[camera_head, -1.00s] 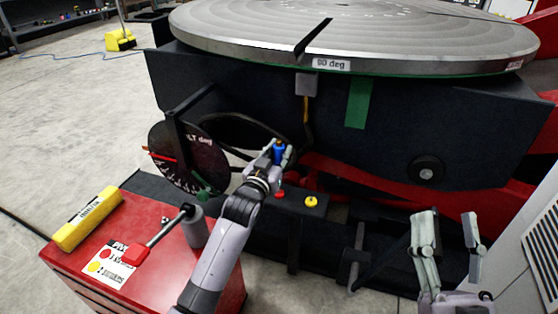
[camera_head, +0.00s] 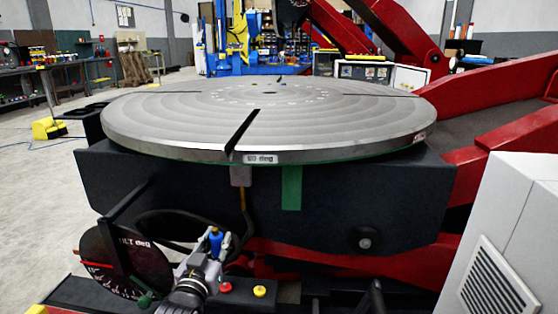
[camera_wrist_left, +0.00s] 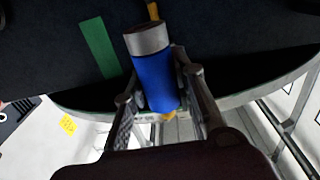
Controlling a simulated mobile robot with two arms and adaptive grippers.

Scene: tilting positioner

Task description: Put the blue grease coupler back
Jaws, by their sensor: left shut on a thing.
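The blue grease coupler (camera_wrist_left: 156,82) is a blue cylinder with a silver metal end. My left gripper (camera_wrist_left: 160,95) is shut on it, with a finger on each side. In the head view the coupler (camera_head: 215,241) and my left gripper (camera_head: 217,245) show low in the picture, in front of the dark positioner body. The coupler is upright there, beside the tilt dial (camera_head: 125,262). My right gripper is out of the head view.
The round metal table (camera_head: 270,112) of the positioner spans the middle, with a "90 deg" label on its rim. A red button (camera_head: 225,288) and a yellow button (camera_head: 260,291) lie right of my gripper. A white cabinet (camera_head: 510,240) stands at the right.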

